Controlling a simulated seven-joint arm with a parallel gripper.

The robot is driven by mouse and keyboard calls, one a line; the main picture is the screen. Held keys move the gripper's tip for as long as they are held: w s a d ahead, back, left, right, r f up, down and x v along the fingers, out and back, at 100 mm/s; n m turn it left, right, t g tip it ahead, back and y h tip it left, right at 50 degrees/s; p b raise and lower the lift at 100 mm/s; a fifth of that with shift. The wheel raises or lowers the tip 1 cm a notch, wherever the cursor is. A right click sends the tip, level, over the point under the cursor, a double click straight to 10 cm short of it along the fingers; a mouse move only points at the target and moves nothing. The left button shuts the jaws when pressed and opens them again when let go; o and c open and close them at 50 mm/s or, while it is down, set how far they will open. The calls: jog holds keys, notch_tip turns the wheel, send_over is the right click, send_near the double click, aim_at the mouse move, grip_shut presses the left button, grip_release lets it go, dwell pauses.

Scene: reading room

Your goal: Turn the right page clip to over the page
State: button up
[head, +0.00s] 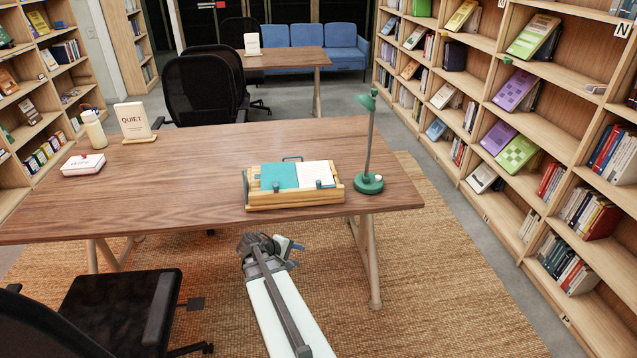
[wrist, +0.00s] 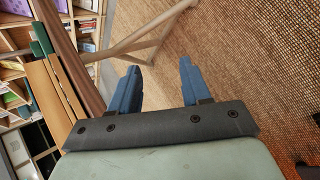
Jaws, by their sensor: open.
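A wooden book stand (head: 297,199) sits near the table's front edge and holds an open book with a teal left page (head: 278,175) and a white right page (head: 314,173). The right page clip (head: 319,184) is a small dark teal piece at the lower edge of the white page; its exact angle is too small to tell. A similar left clip (head: 277,186) is below the teal page. My gripper (head: 294,256) is in front of the table, below and apart from the stand. In the wrist view its blue fingers (wrist: 160,88) are spread with nothing between them.
A green lamp (head: 369,183) stands just right of the stand on the wooden table (head: 200,180). A sign, a bottle and a white box (head: 83,165) are at the table's left. A chair (head: 118,303) is at lower left. Bookshelves line the right.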

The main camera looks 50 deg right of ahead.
aim_at(318, 181)
jog(key=w+d+r+n+t+h, duration=0.1)
jog(key=w+d+r+n+h, duration=0.3)
jog(key=r+n, duration=0.45)
jog(key=w+d+r+n+t+h, duration=0.25)
jog(key=r+n+h, duration=0.25)
jog(key=r+n, duration=0.3)
jog(key=shift+n+g, duration=0.45)
jog(key=shift+n, duration=0.2)
jog(key=d, duration=0.4)
jog(key=d+f, duration=0.1)
jog(key=d, duration=0.9)
jog(key=shift+s+d+f, duration=0.2)
jog(key=shift+s, duration=0.05)
grip_shut()
